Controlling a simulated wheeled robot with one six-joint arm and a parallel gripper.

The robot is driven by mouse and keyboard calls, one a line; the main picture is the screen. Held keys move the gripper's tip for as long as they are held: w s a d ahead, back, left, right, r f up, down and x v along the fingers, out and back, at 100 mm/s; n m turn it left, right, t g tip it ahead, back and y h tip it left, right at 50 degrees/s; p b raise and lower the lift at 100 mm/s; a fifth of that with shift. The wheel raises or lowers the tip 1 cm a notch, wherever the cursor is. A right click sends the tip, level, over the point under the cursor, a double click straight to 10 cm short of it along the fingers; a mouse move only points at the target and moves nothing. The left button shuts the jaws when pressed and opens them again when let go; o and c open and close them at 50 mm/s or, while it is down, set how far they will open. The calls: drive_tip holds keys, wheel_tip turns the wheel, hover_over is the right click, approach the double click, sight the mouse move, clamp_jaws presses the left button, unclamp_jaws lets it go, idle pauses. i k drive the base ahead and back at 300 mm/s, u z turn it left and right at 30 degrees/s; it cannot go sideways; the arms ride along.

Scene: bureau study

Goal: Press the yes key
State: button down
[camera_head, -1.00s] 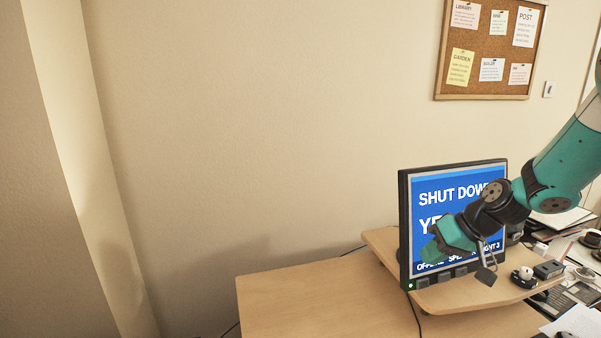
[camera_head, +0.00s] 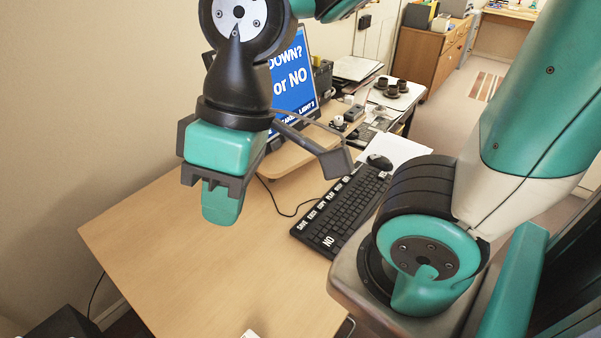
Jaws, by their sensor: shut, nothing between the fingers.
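The black keyboard (camera_head: 352,208) lies on the desk right of centre. A NO key (camera_head: 328,241) shows at its near end, and a row of white-lettered keys runs along its left edge. I cannot make out a yes key. The monitor (camera_head: 293,85) shows a blue screen with "DOWN?" and "or NO"; my arm hides its left part. My gripper (camera_head: 221,208) is shut and empty, pointing down in front of the monitor, left of the keyboard and apart from it.
The wooden desk (camera_head: 190,270) is bare at left and front. A mouse (camera_head: 379,162) and white paper (camera_head: 405,150) lie past the keyboard. A raised shelf (camera_head: 285,160) carries the monitor, and a cable (camera_head: 275,200) runs below it. Dark cups (camera_head: 392,88) stand further back.

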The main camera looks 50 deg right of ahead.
sight(382, 175)
drive_tip(key=u, duration=0.7)
drive_tip(key=k, duration=0.5)
drive_tip(key=z, duration=2.05)
